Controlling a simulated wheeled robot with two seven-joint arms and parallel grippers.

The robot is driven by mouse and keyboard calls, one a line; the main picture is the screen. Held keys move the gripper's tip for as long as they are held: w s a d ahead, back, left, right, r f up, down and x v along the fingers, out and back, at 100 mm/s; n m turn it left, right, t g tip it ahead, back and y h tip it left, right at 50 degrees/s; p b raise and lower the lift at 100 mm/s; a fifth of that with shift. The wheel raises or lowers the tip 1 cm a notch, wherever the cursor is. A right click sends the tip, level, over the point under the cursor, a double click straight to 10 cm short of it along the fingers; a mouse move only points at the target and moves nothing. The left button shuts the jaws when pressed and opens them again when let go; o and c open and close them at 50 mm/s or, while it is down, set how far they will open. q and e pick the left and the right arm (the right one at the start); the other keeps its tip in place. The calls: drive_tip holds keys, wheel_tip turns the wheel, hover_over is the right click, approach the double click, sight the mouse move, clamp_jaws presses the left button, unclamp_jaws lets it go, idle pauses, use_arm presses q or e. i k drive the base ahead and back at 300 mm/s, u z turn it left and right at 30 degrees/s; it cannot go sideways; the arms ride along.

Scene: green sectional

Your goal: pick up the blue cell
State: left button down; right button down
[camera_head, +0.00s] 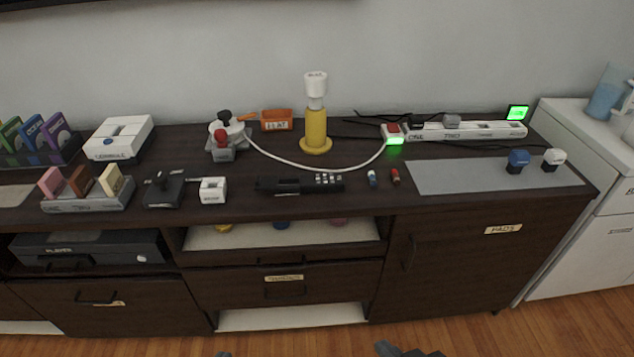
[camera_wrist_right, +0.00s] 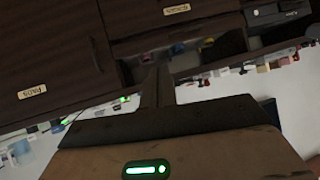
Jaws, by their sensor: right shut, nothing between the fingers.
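The blue cell (camera_head: 372,177) is a small blue cylinder with a pale end. It stands on the dark cabinet top, just right of the black remote-like device (camera_head: 300,183). A similar red cell (camera_head: 395,176) stands beside it on the right. My right gripper (camera_head: 385,348) shows only at the bottom edge of the head view, well in front of and below the cabinet top. It is shut and empty; its closed dark fingers also show in the right wrist view (camera_wrist_right: 158,85). Only a sliver of my left gripper (camera_head: 222,354) shows at the bottom edge, so its jaws are hidden.
A grey mat (camera_head: 455,177) with blue and white stamp-like blocks lies to the right. A yellow stand (camera_head: 316,130) is behind. A closed cabinet door (camera_head: 450,255) and drawers are below.

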sight(372, 180)
drive_tip(key=u, duration=3.65)
drive_tip(key=k, duration=1.6)
drive_tip(key=z, duration=2)
